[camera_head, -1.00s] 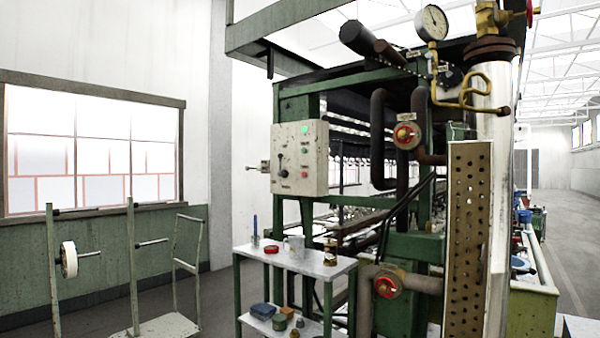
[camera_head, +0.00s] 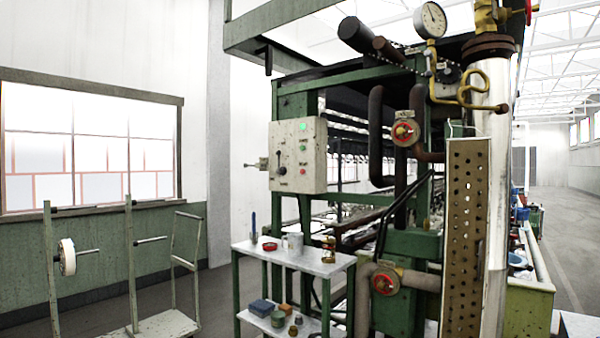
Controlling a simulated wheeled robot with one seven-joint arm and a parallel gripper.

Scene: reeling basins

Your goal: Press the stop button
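A pale control box (camera_head: 313,180) hangs on the green machine frame, left of the middle of the head view. Its front carries a green lamp (camera_head: 302,127) at the top, a green button (camera_head: 303,148) below it and a small red button (camera_head: 303,168) lowest. The labels are too small to read. A dark lever (camera_head: 281,158) sits on the left of the front, and a metal handle (camera_head: 262,163) sticks out of the box's left side. My gripper is not in view, and nothing covers the box front.
A shelf table (camera_head: 325,267) with small pots stands below the box. Red valve wheels (camera_head: 404,133) and (camera_head: 384,283) and a perforated guard (camera_head: 465,240) are to the right. Pale racks (camera_head: 133,270) stand at the left. Open floor shows between racks and shelf table.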

